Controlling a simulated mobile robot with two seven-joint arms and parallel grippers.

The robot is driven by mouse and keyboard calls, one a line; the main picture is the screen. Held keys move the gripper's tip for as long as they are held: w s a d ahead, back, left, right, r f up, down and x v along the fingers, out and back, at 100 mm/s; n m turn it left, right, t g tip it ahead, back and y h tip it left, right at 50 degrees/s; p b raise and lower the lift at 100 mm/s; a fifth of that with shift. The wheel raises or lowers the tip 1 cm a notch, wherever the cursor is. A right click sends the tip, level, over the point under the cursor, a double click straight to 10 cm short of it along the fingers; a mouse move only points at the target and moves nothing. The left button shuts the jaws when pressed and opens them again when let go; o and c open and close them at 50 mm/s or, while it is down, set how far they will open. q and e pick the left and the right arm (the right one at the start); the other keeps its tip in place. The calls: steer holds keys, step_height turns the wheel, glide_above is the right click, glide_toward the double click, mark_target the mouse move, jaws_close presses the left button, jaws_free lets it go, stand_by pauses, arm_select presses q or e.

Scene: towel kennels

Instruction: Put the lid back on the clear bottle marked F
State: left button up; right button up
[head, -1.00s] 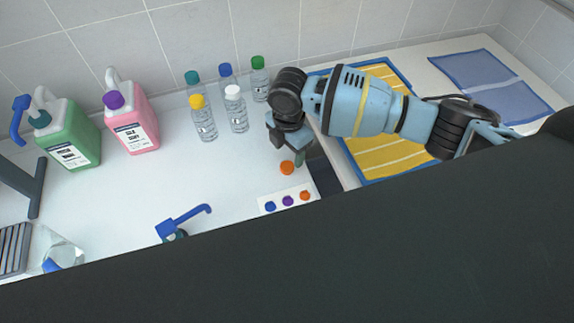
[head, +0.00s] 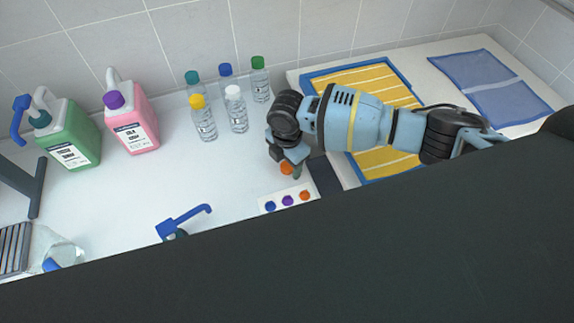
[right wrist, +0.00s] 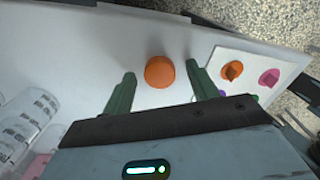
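An orange lid (head: 286,168) lies on the white counter. My right gripper (head: 289,165) is down at it. In the right wrist view, the orange lid (right wrist: 160,72) sits between the two green fingertips of my right gripper (right wrist: 160,75), with a gap on each side, so the gripper is open. Several clear bottles stand at the back, with caps in teal, blue, green, yellow (head: 204,119) and white (head: 236,110). Their label letters are too small to read, so I cannot tell which is F. My left gripper is not in view.
A card with coloured spots (head: 289,198) lies just in front of the lid. Green (head: 68,140) and pink (head: 134,122) jugs stand at the left. A yellow striped towel (head: 365,80) lies right. The counter's middle is clear.

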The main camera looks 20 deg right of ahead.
mark_target(287, 165)
steer(key=c, duration=0.9)
steer(key=shift+r, duration=0.1)
steer(key=shift+c, duration=0.2)
steer(key=shift+r, duration=0.5)
step_height(287, 165, up, 2)
steer(key=shift+r, duration=0.2)
steer(key=s+a, duration=0.3)
steer(key=s, duration=0.1)
steer(key=s+a+r, duration=0.1)
steer(key=s+a, duration=0.2)
steer(key=s, duration=0.1)
steer(key=s+a, duration=0.4)
steer(key=shift+s+r, duration=0.25)
steer(key=shift+s, duration=0.05)
